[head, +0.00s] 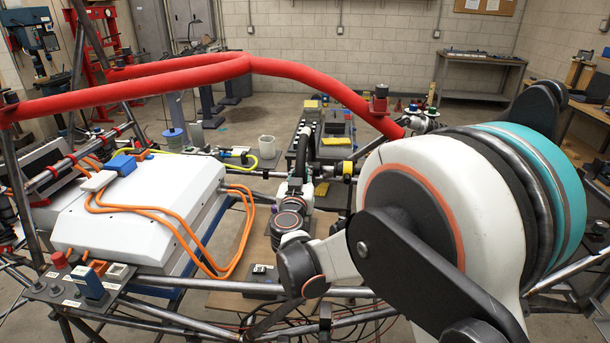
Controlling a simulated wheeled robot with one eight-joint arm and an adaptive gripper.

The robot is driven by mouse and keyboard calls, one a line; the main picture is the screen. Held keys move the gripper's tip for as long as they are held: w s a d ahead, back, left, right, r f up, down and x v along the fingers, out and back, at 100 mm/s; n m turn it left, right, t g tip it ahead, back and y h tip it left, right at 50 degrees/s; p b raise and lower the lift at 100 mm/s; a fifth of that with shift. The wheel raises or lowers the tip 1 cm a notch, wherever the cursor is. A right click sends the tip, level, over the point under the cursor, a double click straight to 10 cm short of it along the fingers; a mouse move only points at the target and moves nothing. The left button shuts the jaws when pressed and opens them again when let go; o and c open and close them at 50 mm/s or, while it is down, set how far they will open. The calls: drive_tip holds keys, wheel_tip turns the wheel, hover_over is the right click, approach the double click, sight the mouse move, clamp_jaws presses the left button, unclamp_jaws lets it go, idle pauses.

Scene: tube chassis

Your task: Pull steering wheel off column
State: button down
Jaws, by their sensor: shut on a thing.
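The steering wheel (302,150) appears as a dark rim, seen nearly edge-on, in the middle of the head view. A dark cylindrical part with a yellow band (345,171) lies just right of it and looks like the column or hub. I cannot tell whether the wheel and column are joined or apart. My gripper (298,184) is at the lower part of the rim, at the end of my arm, and is shut on it. The fingers are small and partly hidden by my own wrist.
A red padded tube (180,86) arches over the chassis. A white box (140,215) with orange cables (160,210) fills the left side. Chassis tubes (350,291) cross below my arm. A dark bench (335,130) with yellow items stands behind the wheel. Open floor lies farther back.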

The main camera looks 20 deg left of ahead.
drive_tip(key=shift+s+a+r, duration=0.1)
drive_tip(key=shift+s+a, duration=0.15)
drive_tip(key=shift+a, duration=0.75)
